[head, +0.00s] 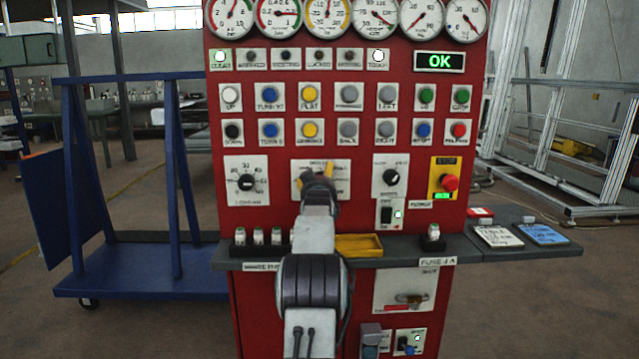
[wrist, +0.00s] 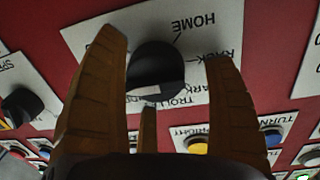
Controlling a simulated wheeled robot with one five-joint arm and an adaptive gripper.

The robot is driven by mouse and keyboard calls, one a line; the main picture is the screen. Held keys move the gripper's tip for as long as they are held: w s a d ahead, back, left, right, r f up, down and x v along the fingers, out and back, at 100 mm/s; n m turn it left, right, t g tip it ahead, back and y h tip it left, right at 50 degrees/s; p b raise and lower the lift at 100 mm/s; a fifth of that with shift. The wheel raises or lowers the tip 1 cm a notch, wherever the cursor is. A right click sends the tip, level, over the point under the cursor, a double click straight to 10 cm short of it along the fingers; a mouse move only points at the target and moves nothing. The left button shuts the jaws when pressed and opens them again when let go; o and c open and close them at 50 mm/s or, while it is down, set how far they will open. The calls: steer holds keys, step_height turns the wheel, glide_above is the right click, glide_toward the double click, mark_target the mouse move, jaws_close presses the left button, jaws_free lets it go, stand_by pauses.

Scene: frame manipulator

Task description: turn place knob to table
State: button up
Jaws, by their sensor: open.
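The place knob (wrist: 155,68) is black and round, on a white label plate (wrist: 215,30) on the red panel. The wrist view shows the plate upside down, with HOME, RACK and a partly hidden TROLLEY readable. A white mark shows on the knob's lower edge; I cannot tell which label it points at. My gripper (wrist: 165,55) is open, with one brown finger on each side of the knob and a third below it. Contact is unclear. In the head view my gripper (head: 317,176) covers the knob and part of its plate (head: 342,185).
Other knobs sit to the left (head: 246,182) and right (head: 391,177), with a red stop button (head: 450,183) farther right. Rows of push buttons and an OK display (head: 440,62) are above. A grey shelf (head: 465,246) with a yellow tray (head: 359,245) juts out below.

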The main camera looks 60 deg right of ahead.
steer(key=shift+s, duration=0.1)
steer(key=v, duration=1.2)
stand_by(0.4)
stand_by(0.5)
